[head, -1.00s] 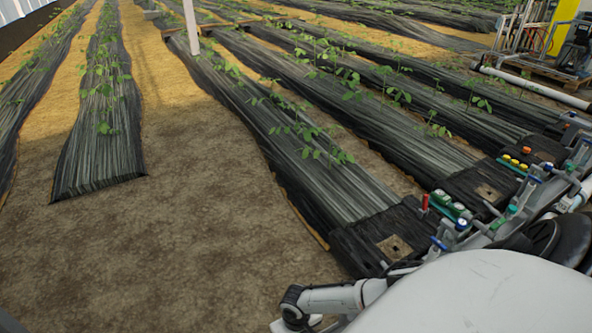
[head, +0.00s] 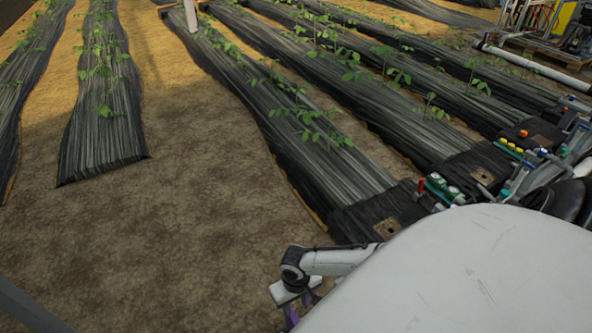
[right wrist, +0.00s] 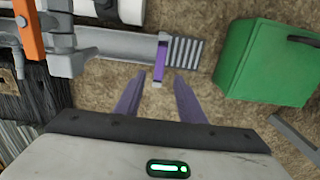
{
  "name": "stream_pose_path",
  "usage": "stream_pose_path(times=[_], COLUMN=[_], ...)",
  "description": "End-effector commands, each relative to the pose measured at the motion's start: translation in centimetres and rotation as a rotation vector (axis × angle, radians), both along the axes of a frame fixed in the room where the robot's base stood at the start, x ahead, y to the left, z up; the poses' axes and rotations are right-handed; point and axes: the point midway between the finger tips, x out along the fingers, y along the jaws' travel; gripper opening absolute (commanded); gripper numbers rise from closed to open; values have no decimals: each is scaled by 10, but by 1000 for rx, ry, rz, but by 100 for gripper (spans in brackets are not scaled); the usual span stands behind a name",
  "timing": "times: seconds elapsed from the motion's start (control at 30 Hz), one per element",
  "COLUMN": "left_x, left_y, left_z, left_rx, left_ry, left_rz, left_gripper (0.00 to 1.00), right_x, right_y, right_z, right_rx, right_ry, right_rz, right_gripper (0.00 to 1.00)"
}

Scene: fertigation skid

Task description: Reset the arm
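My right gripper (head: 290,314) shows only in part at the bottom of the head view, as a purple piece beside my white arm link, partly cut off by the frame. In the right wrist view, its two purple fingers (right wrist: 162,98) are spread apart with bare gap between them, so it is open and empty. My left gripper is not seen.
A green box (right wrist: 268,62) stands right of the fingers. A grey pipe with an orange part (right wrist: 30,32) is at the upper left. In the head view, valves and green-capped fittings (head: 445,189) line the right, beside black-covered plant rows (head: 300,150). Bare soil (head: 190,220) lies open.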

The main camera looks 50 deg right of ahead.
Motion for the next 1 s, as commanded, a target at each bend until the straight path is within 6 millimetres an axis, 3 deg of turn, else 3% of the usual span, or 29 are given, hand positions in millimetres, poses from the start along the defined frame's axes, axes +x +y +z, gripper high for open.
stream_pose_path(times=[0.63,0.73,0.83,0.9,1.0], left_x=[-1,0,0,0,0], left_y=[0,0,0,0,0], left_z=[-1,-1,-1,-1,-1], left_rx=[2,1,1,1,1], left_ry=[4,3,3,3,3], left_rz=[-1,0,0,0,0], left_gripper=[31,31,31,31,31], right_x=[-2,-10,-26,-37,-50], right_y=[6,33,85,121,157], right_z=[1,5,19,39,75], right_rx=[7,40,102,143,178], right_ry=[0,-3,-21,-52,-115], right_rz=[11,69,186,278,385], right_gripper=[36,36,36,36,36])
